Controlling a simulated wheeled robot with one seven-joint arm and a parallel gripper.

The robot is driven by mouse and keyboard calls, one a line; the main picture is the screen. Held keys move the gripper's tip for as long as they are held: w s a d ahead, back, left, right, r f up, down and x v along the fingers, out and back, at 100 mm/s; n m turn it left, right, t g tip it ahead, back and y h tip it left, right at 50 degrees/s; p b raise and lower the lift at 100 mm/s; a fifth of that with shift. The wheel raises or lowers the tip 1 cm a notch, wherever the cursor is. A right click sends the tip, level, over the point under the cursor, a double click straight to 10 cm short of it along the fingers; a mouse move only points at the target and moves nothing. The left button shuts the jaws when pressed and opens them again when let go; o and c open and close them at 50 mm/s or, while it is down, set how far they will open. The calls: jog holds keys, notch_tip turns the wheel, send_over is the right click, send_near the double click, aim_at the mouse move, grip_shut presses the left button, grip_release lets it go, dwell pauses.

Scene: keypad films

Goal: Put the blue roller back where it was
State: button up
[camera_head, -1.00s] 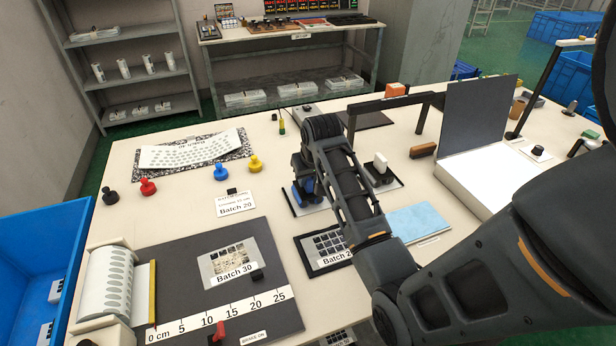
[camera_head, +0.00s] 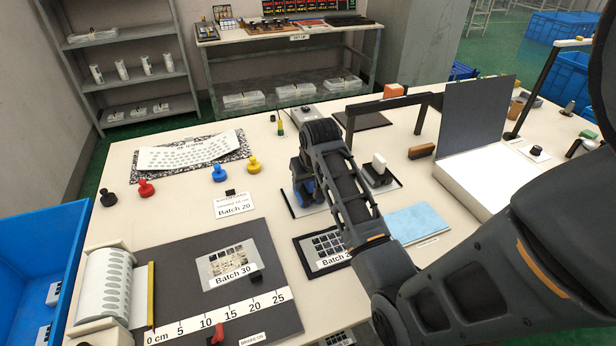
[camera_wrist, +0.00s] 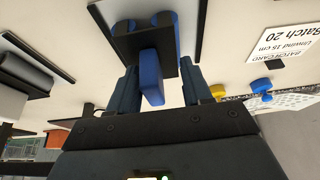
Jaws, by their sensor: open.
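The blue roller shows in the wrist view as a blue handle (camera_wrist: 151,82) below a black frame and a blue cylinder. It is over a white, black-edged holder (camera_wrist: 103,18); I cannot tell its exact contact there. My gripper (camera_wrist: 160,92) is open, with one finger on each side of the handle and visible gaps between. In the head view my gripper (camera_head: 307,185) is over the same holder (camera_head: 318,208), and my arm hides most of the roller.
A white-and-black roller (camera_head: 378,168) stands just right of my gripper. The light blue cloth (camera_head: 415,222), Batch 20 card (camera_head: 235,204) and dark framed sample plate (camera_head: 303,244) lie around the holder. A black bridge-like frame (camera_head: 385,103) stands behind.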

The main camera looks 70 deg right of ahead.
jog(key=shift+r, duration=0.45)
jog(key=v, duration=1.2)
jog(key=shift+r+b, duration=0.15)
jog(key=shift+b, duration=0.3)
jog(key=a+f+n+t, duration=0.1)
jog(key=a+f, duration=0.2)
jog(key=a, duration=0.3)
jog(key=s+a+f+n+t, duration=0.1)
jog(key=a+f+n+t, duration=0.1)
jog(key=a, duration=0.5)
jog(key=s+a+f+n+t, duration=0.1)
jog(key=a+f+n+t, duration=0.1)
jog(key=a+f, duration=0.3)
jog(key=shift+s+a+f+h, duration=0.15)
jog(key=shift+a+h, duration=0.25)
jog(key=shift+a, duration=0.7)
jog(key=s+a+r+n+t+y, duration=0.4)
jog(key=s+a+r, duration=0.8)
jog(key=s+a, duration=0.3)
jog(key=s+n+t, duration=0.1)
jog(key=t, duration=0.1)
jog(key=shift+s+a+r+t, duration=0.2)
jog(key=shift+s+r+t, duration=0.05)
jog(key=shift+r+t, duration=0.15)
